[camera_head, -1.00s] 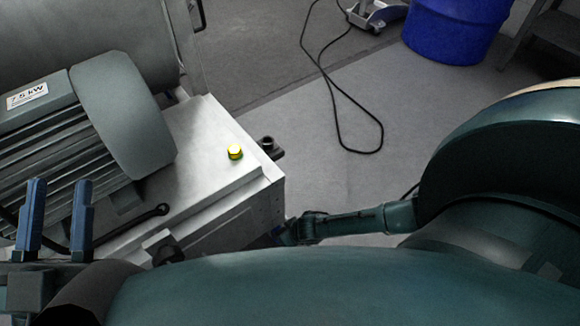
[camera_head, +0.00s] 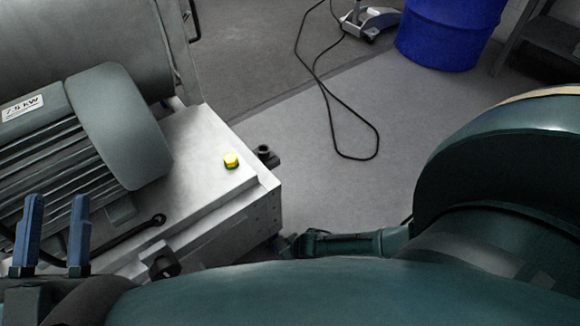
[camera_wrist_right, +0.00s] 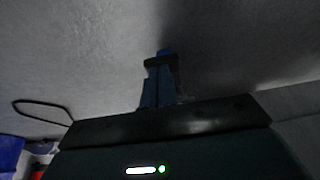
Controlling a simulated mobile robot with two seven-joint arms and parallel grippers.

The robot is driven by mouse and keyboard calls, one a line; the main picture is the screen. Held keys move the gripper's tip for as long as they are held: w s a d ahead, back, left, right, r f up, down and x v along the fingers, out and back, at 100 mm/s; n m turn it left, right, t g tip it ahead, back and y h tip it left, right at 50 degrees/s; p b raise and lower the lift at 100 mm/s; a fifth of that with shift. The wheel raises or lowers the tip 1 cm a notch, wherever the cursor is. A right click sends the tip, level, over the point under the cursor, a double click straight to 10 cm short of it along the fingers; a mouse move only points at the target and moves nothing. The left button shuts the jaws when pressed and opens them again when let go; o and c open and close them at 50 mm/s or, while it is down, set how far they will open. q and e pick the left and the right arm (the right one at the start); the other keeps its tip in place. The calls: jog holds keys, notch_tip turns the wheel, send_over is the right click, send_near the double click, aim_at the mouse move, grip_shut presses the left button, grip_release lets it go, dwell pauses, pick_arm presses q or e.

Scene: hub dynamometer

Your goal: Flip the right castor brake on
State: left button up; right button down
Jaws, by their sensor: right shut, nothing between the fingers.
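The right castor brake cannot be made out in either view. A dark fitting (camera_head: 265,155) sticks out beside the right edge of the machine's pale base (camera_head: 205,150), and a second dark fitting (camera_head: 163,262) shows at its near edge. I cannot tell whether either belongs to a castor. My left gripper (camera_head: 56,205) is at the lower left of the head view, its blue fingers upright, apart and empty. My right forearm reaches down beside the base's near right corner. In the right wrist view my right gripper (camera_wrist_right: 163,65) is shut and empty, against bare grey floor.
A grey motor (camera_head: 85,130) and a yellow button (camera_head: 231,160) sit on the base. A black cable (camera_head: 330,110) loops over the floor. A blue drum (camera_head: 448,30) stands at the back right, near grey shelving (camera_head: 540,35).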

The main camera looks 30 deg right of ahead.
pick_arm(q)
jog(key=shift+w+r+m+h+b, duration=0.1)
jog(key=shift+r+m+h+b, duration=0.3)
jog(key=shift+r, duration=0.1)
pick_arm(e)
jog(key=shift+s+f, duration=0.25)
jog(key=shift+f, duration=0.4)
jog(key=shift+s+f, duration=0.2)
jog(key=shift+f, duration=0.4)
pick_arm(q)
jog(key=shift+a+r, duration=0.1)
jog(key=shift+r, duration=0.05)
pick_arm(e)
jog(key=shift+d+f, duration=0.1)
